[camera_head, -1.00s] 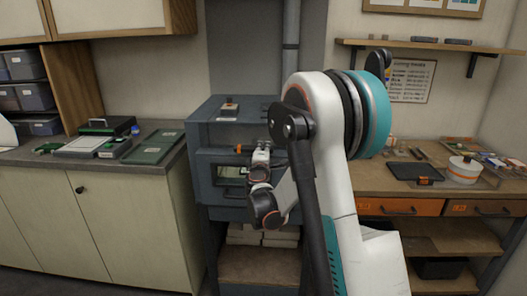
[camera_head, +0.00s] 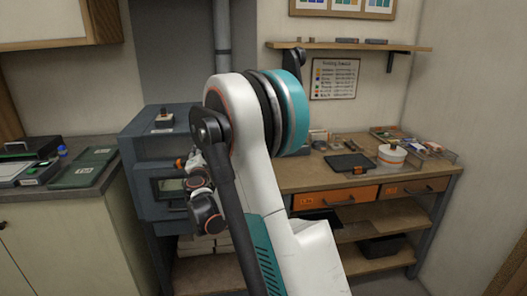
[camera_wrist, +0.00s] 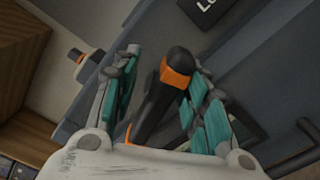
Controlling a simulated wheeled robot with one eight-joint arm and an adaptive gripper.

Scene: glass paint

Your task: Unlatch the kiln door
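The grey kiln (camera_head: 135,150) stands against the wall at left of centre in the head view, its door (camera_head: 145,188) with a small window shut. My gripper (camera_head: 186,165) is in front of the door's upper part and hides some of it. In the wrist view a black latch handle (camera_wrist: 151,108) with an orange band slants between the two teal-padded fingers of my gripper (camera_wrist: 164,80). The fingers are spread apart around the handle. The right finger looks closer to it; I cannot tell whether it touches.
A dark bar handle (camera_wrist: 297,145) shows at the wrist view's lower right, and an orange-banded knob (camera_wrist: 77,62) at its left. A counter (camera_head: 70,205) flanks the kiln on the left, a wooden workbench (camera_head: 310,178) on the right.

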